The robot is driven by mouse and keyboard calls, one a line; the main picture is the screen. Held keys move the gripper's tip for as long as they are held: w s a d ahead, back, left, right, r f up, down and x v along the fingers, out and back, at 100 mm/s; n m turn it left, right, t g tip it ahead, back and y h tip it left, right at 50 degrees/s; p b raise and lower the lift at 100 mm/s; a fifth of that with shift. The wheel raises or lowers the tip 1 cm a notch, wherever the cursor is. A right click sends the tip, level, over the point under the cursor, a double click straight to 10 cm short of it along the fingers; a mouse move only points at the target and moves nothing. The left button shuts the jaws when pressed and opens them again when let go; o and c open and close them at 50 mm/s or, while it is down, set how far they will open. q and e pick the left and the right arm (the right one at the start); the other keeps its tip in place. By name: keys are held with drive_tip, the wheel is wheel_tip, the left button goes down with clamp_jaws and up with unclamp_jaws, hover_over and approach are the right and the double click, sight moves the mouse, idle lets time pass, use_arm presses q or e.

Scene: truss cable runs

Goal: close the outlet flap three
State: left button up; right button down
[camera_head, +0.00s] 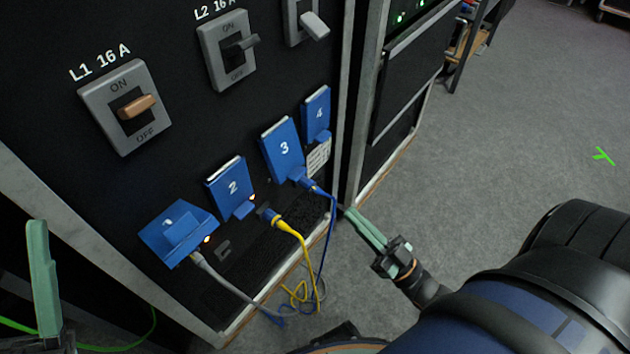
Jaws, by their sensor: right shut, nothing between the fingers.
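The blue outlet flap three (282,149), marked "3", is on the black panel between flap two (229,182) and flap four (316,110). A blue plug (309,184) with a blue cable is at its lower edge. I cannot tell how far flap three stands off the panel. My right gripper (352,217) has its green fingers together, holding nothing. Its tips are right of and below flap three, apart from it and near the blue cable. My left gripper (40,268) shows only in part at the lower left edge, away from the flaps.
Flap one (176,234) tilts outward above a grey plug (198,259). A yellow plug (268,215) sits beside the blue one, and their cables hang to the floor. Breaker switches (134,107) stick out above. Grey floor (520,120) is open to the right.

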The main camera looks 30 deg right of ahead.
use_arm(q)
drive_tip(key=shift+d+f+n+b, duration=0.1)
drive_tip(key=shift+f+n+b, duration=0.2)
drive_tip(key=shift+f+b, duration=0.55)
use_arm(e)
drive_tip(key=w+a+r, duration=0.2)
drive_tip(key=w+a, duration=0.1)
drive_tip(key=w, duration=0.6)
drive_tip(key=shift+w+a+r, duration=0.3)
drive_tip(key=shift+w, duration=0.1)
use_arm(q)
drive_tip(key=shift+f, duration=0.1)
